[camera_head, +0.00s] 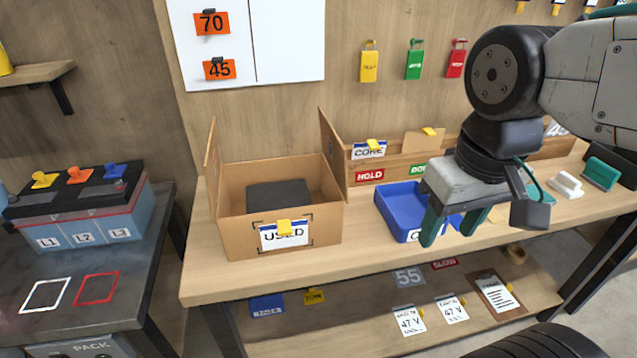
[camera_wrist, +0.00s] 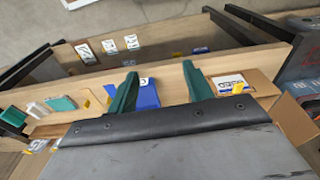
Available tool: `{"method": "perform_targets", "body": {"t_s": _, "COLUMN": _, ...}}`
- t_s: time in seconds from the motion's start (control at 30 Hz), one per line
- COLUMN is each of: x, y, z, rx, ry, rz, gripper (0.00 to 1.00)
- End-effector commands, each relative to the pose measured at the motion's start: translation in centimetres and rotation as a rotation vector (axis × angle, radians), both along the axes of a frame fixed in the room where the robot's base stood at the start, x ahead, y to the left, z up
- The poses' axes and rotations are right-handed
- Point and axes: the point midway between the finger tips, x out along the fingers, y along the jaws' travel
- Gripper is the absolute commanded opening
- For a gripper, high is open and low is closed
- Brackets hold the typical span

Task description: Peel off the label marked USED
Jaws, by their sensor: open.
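The label marked USED (camera_head: 284,235) is a white card with dark letters on the front face of an open cardboard box (camera_head: 237,240). A dark block (camera_head: 279,196) lies inside the box. My gripper (camera_head: 452,231) has green fingers, open and empty, above the blue tray to the right of the box. In the wrist view the fingers (camera_wrist: 160,88) are spread apart, and a white label (camera_wrist: 229,86) shows just right of them, apart from both.
A blue tray (camera_head: 396,210) stands right of the box on the wooden bench (camera_head: 270,272). Behind it is a wooden rack with CORE (camera_head: 369,149) and HOLD (camera_head: 370,176) labels. A battery (camera_head: 80,215) stands on a separate dark table at left. Tags and cards lie on the lower shelf.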

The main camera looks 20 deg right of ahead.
Motion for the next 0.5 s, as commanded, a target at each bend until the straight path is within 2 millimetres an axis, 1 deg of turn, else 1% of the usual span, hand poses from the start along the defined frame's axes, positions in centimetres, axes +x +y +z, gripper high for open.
{"method": "perform_targets", "body": {"t_s": 0.07, "x": 1.3, "y": 0.7, "z": 0.0, "rx": 0.002, "ry": 0.012, "rz": 0.005, "gripper": 0.51}}
{"method": "perform_targets", "body": {"t_s": 0.17, "x": 4.1, "y": 2.2, "z": 0.0, "rx": 0.007, "ry": 0.030, "rz": 0.008, "gripper": 0.51}}
{"method": "perform_targets", "body": {"t_s": 0.27, "x": 7.7, "y": 4.7, "z": -0.6, "rx": 0.012, "ry": 0.050, "rz": 0.003, "gripper": 0.51}}
{"method": "perform_targets", "body": {"t_s": 0.3, "x": 9.2, "y": 6.0, "z": -1.0, "rx": 0.012, "ry": 0.059, "rz": 0.001, "gripper": 0.51}}
{"method": "perform_targets", "body": {"t_s": 0.37, "x": 11.3, "y": 8.0, "z": -1.8, "rx": 0.013, "ry": 0.070, "rz": -0.003, "gripper": 0.51}}
{"method": "perform_targets", "body": {"t_s": 0.4, "x": 12.6, "y": 9.4, "z": -2.5, "rx": 0.012, "ry": 0.077, "rz": -0.006, "gripper": 0.51}}
{"method": "perform_targets", "body": {"t_s": 0.47, "x": 14.3, "y": 11.6, "z": -3.6, "rx": 0.011, "ry": 0.086, "rz": -0.009, "gripper": 0.51}}
{"method": "perform_targets", "body": {"t_s": 0.5, "x": 15.2, "y": 13.1, "z": -4.3, "rx": 0.011, "ry": 0.092, "rz": -0.012, "gripper": 0.51}}
